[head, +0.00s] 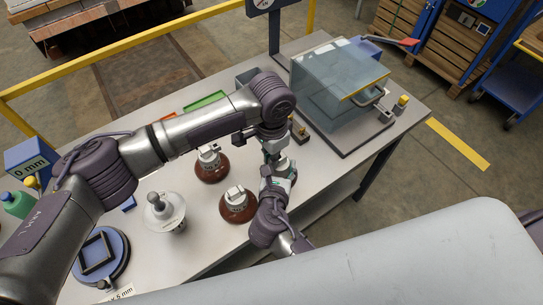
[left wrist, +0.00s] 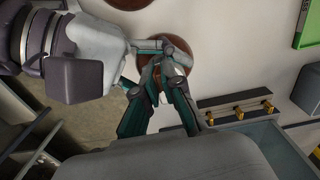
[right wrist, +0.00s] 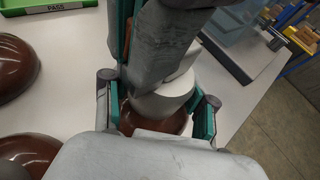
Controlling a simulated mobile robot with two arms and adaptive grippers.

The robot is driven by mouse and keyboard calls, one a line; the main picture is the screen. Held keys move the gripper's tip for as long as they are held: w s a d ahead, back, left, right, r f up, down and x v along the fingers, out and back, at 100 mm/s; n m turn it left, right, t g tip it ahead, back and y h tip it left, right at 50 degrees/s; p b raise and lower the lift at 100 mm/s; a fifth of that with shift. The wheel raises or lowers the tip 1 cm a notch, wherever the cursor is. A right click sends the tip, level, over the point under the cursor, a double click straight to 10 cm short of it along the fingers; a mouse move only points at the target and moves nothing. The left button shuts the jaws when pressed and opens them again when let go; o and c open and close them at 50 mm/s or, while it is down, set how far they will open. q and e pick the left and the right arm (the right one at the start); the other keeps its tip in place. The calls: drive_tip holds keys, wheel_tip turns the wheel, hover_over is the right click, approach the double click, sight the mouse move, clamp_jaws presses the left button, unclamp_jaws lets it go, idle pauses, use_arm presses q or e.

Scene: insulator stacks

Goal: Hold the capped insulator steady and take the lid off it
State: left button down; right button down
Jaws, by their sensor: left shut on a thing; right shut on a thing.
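The capped insulator has a brown body (right wrist: 150,121), seen in the right wrist view and partly in the left wrist view (left wrist: 178,47). A pale grey-white cylindrical part, which I take for the lid (right wrist: 165,101), sits above the brown in the right wrist view. My right gripper (right wrist: 156,115) has its fingers on either side of the body and is shut on it. My left gripper (left wrist: 160,62) comes from above, its fingertips close together at the top, shut on what looks like the lid. In the head view both grippers meet (head: 276,165) and hide most of the insulator.
Two other brown insulators (head: 212,168) (head: 238,207) and a white one (head: 165,215) stand close by on the table (head: 205,250). A clear box (head: 340,75) stands at the right. A blue round gauge stand (head: 100,255) is front left. A green tray (right wrist: 45,5) lies behind.

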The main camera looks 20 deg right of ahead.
use_arm(q)
drive_tip(key=shift+r, duration=0.25)
idle(0.3)
drive_tip(key=shift+r, duration=0.9)
drive_tip(key=shift+r, duration=2)
use_arm(e)
drive_tip(key=shift+c, duration=1.3)
unclamp_jaws()
